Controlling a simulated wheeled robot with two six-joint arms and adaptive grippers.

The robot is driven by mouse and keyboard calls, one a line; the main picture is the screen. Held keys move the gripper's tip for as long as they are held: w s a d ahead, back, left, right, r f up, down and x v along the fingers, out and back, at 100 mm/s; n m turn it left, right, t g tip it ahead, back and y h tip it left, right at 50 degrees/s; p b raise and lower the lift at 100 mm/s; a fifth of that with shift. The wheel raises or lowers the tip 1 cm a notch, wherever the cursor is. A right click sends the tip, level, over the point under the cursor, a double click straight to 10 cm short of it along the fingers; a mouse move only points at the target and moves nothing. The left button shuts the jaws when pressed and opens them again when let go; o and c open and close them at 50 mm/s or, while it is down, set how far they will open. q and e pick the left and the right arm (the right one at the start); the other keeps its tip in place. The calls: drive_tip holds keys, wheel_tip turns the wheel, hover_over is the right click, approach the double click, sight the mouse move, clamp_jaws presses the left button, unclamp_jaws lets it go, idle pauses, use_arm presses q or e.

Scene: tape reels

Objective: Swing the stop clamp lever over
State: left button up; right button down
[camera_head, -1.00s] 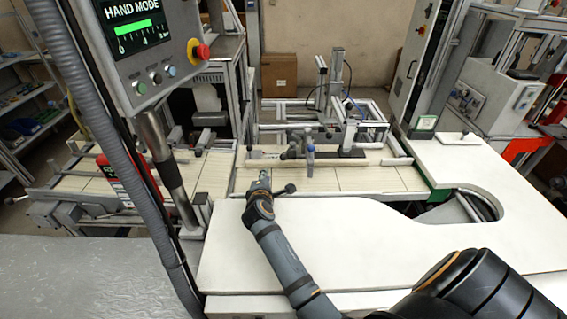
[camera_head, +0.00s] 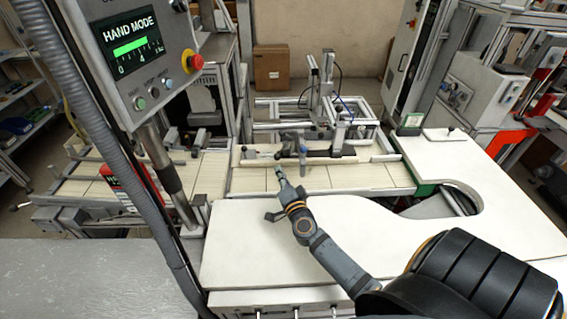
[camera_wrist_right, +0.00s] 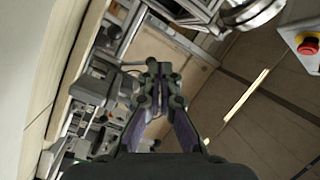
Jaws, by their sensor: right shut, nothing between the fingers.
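The stop clamp (camera_head: 302,152) stands on the rail at the far side of the pale conveyor in the head view. Its grey-blue lever-like part looks upright, but it is too small to be sure of its exact position. My right gripper (camera_head: 279,171) is over the near part of the conveyor, a little left of and nearer than the clamp, and appears apart from it. In the right wrist view the fingers (camera_wrist_right: 160,70) meet at their tips and hold nothing. I cannot pick out the lever clearly there. My left gripper is out of view.
A white worktop (camera_head: 340,230) lies under my right arm. The control panel (camera_head: 143,50) with a red stop button stands at the left on its post. A metal frame (camera_head: 335,110) rises behind the clamp. The conveyor (camera_head: 345,178) right of my gripper is clear.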

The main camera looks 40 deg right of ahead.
drive_tip(key=s+d+f+m+g+h, duration=0.25)
drive_tip(key=d+f+m, duration=0.2)
drive_tip(key=m, duration=0.25)
approach(281, 152)
drive_tip(key=d, duration=0.3)
drive_tip(key=shift+s+b, duration=0.25)
drive_tip(key=shift+b, duration=0.15)
drive_tip(key=w, duration=0.2)
drive_tip(key=w+a, duration=0.1)
drive_tip(key=shift+f+b, duration=0.35)
drive_tip(key=shift+w+a, duration=0.15)
drive_tip(key=shift+w, duration=0.2)
drive_tip(key=shift+a, duration=0.1)
